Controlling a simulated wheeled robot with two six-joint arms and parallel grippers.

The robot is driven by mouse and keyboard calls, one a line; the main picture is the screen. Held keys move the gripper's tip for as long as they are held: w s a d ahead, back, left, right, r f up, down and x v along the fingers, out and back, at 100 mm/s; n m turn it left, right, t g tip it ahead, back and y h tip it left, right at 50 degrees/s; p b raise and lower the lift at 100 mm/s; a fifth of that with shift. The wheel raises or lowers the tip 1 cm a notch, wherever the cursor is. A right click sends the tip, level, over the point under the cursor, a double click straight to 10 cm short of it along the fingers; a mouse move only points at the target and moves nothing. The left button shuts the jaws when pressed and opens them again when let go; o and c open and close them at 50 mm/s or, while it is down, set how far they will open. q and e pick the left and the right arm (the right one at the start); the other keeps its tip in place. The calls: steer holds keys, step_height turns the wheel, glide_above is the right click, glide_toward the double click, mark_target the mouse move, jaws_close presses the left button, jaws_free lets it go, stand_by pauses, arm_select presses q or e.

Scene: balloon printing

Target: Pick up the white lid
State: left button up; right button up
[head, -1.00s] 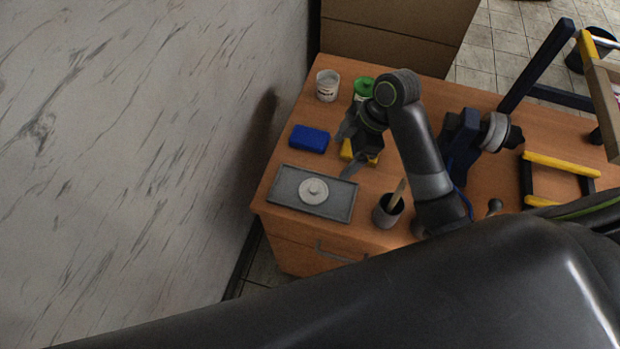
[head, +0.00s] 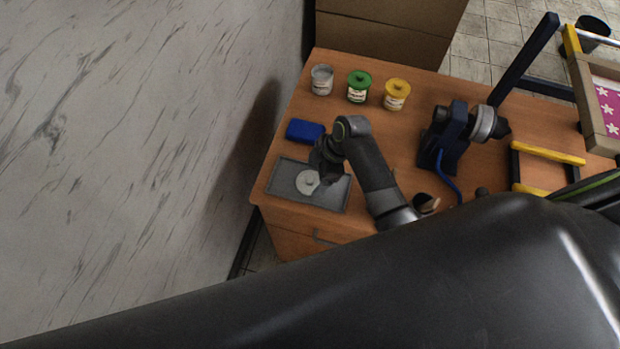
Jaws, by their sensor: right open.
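The white lid (head: 306,182), round with a small knob, lies on the grey tray (head: 336,203) at the near left corner of the wooden table. My right gripper (head: 321,178) is open above the tray, just right of the lid, and its dark body covers part of the lid's right side. I cannot tell whether a finger touches the lid. The arm comes in from the lower right. My left gripper is not in view.
A blue block (head: 305,131) lies behind the tray. A grey-white can (head: 322,80), a green can (head: 359,87) and a yellow can (head: 397,94) stand at the back. A dark cup (head: 426,203) is partly hidden by my arm. A dark blue stand (head: 445,135) is farther right.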

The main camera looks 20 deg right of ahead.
mark_target(310, 181)
steer(key=shift+x, duration=1.35)
steer(key=shift+c, duration=0.2)
steer(key=shift+r, duration=0.1)
steer(key=c, duration=0.6)
